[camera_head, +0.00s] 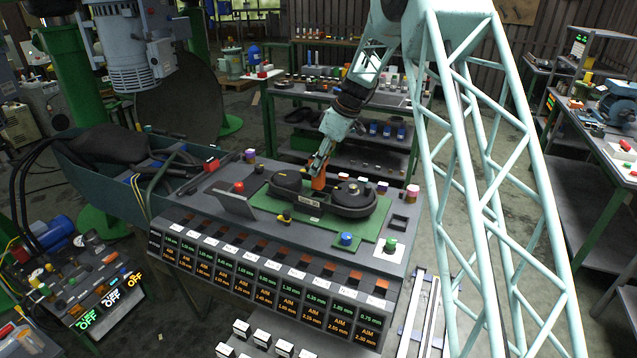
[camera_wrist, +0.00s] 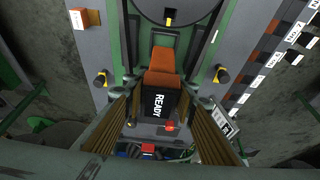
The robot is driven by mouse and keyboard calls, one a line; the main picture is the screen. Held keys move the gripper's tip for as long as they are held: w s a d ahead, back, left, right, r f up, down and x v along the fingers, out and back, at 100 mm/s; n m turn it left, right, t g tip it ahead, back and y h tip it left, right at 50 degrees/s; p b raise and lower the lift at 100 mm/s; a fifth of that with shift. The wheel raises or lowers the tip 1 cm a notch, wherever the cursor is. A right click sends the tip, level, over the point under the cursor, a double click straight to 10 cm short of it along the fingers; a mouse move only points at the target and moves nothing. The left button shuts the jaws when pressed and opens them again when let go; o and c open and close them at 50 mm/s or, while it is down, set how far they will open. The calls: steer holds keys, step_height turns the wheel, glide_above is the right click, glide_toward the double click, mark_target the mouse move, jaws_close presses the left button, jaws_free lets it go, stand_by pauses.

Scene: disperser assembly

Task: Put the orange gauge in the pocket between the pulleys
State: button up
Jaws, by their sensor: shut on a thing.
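The orange gauge (camera_head: 319,183) is held in my gripper (camera_head: 318,170) in the head view, low over the dark pulley housing. In the wrist view the orange gauge (camera_wrist: 163,66) lies between the tips of my gripper (camera_wrist: 160,88), whose ridged fingers come in from both sides. The left pulley (camera_head: 287,180) and the right pulley (camera_head: 352,190) are dark and round, with the gauge between them. I cannot tell whether the gauge touches the housing.
The housing sits on a green plate (camera_head: 262,201) on a grey bench. A blue knob (camera_head: 346,239) and a tilted grey panel (camera_head: 235,204) stand near. A row of labelled orange pieces lines the front.

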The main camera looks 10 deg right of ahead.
mark_target(318, 179)
steer(key=shift+f, duration=1.05)
steer(key=shift+f, duration=0.1)
steer(key=shift+f, duration=1.75)
steer(key=shift+f+b, duration=0.2)
steer(key=shift+b, duration=0.1)
steer(key=o, duration=1.2)
steer(key=shift+r, duration=0.2)
steer(key=v, duration=1.2)
steer(key=shift+a+p, duration=0.1)
steer(key=shift+p, duration=0.25)
